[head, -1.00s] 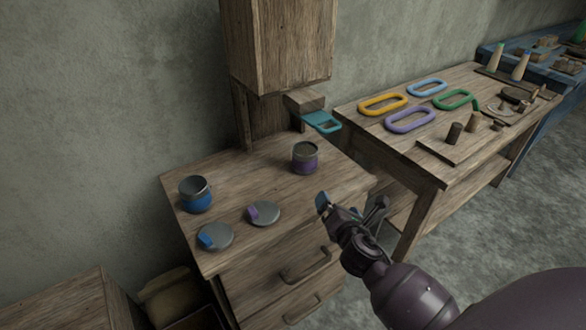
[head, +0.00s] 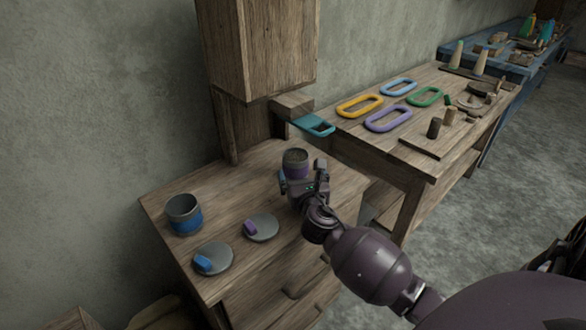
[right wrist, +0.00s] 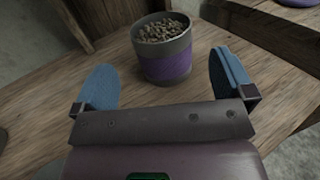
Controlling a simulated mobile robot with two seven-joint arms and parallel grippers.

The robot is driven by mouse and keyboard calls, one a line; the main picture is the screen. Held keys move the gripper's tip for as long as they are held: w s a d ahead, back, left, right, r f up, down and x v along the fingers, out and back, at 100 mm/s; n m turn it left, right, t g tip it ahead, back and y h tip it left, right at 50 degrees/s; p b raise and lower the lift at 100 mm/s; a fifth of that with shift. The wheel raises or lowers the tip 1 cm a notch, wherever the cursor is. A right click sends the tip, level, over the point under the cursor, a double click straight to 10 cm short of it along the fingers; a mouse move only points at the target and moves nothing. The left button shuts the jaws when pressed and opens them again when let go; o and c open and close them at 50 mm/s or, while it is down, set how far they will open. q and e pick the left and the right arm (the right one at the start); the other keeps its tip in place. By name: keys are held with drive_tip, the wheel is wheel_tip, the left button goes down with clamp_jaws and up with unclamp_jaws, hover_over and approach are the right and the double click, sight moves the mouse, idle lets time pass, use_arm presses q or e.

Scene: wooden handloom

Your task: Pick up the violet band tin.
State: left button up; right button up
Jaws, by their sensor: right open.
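The violet band tin (head: 295,161) stands upright and open on the wooden cabinet top. It is grey metal with a violet band. In the right wrist view the tin (right wrist: 164,50) shows a fill of small pale bits. My right gripper (head: 300,180) is just in front of the tin in the head view and partly covers it. In the right wrist view my right gripper (right wrist: 166,88) is open, with blue fingers on either side of the space in front of the tin. The tin stands slightly beyond the fingers, untouched as far as I can see. My left gripper is not in view.
A blue-band tin (head: 184,216) and two grey lids, one with a violet grip (head: 262,228) and one with a blue grip (head: 214,260), are on the cabinet top (head: 235,190). A tall wooden post stands behind. A teal handle (head: 312,125) juts out above. A table with coloured rings is at right.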

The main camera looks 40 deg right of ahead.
sight(299, 165)
drive_tip(key=shift+w+d, duration=0.35)
drive_tip(key=shift+w, duration=0.3)
drive_tip(key=b+x, duration=0.1)
drive_tip(key=x, duration=0.3)
drive_tip(key=shift+w+d+f, duration=0.1)
drive_tip(key=shift+w+d, duration=0.15)
drive_tip(key=shift+w, duration=0.2)
drive_tip(key=shift+w+d+r, duration=0.1)
drive_tip(key=shift+w+r, duration=0.05)
drive_tip(key=shift+r, duration=0.05)
drive_tip(key=c, duration=0.8)
drive_tip(key=shift+c, duration=1.1)
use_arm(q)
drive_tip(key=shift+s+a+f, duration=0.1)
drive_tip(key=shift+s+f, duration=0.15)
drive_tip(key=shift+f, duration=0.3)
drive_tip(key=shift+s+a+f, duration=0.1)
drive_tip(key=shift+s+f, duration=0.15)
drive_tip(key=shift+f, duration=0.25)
use_arm(e)
drive_tip(key=shift+c, duration=0.4)
drive_tip(key=shift+r, duration=0.1)
